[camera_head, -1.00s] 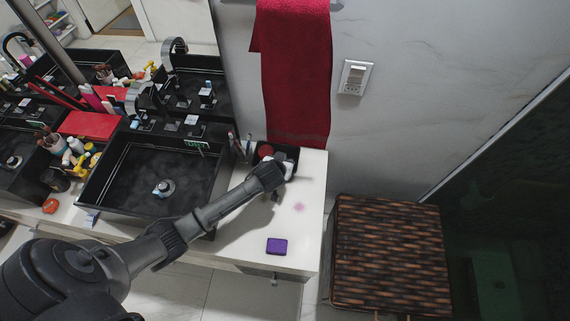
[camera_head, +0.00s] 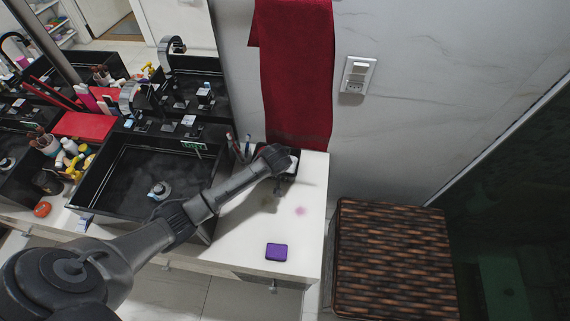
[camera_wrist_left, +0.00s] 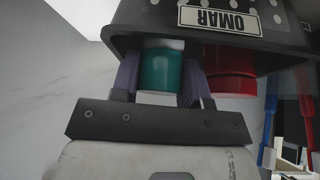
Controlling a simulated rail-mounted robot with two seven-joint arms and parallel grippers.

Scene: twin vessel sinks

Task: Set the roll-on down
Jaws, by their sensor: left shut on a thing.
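The roll-on, a teal cylinder with pale ends (camera_wrist_left: 160,69), is between the two purple fingers of my left gripper (camera_wrist_left: 158,82) in the left wrist view. The gripper is shut on it. A black container with an "OMAR" label (camera_wrist_left: 234,18) is right by the roll-on; I cannot tell whether the roll-on touches it. In the head view my left gripper (camera_head: 284,178) is over the counter's back right, at the black container (camera_head: 262,148), and the arm hides most of both. A white bit (camera_head: 293,163) shows beside the gripper. My right gripper is not in view.
A red jar (camera_wrist_left: 230,72) is close beside the roll-on. A purple box (camera_head: 277,251) lies on the white counter (camera_head: 310,225), with clear space around it. A black sink (camera_head: 130,180) is to the left. A red towel (camera_head: 297,80) hangs behind; a wicker hamper (camera_head: 393,255) stands right.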

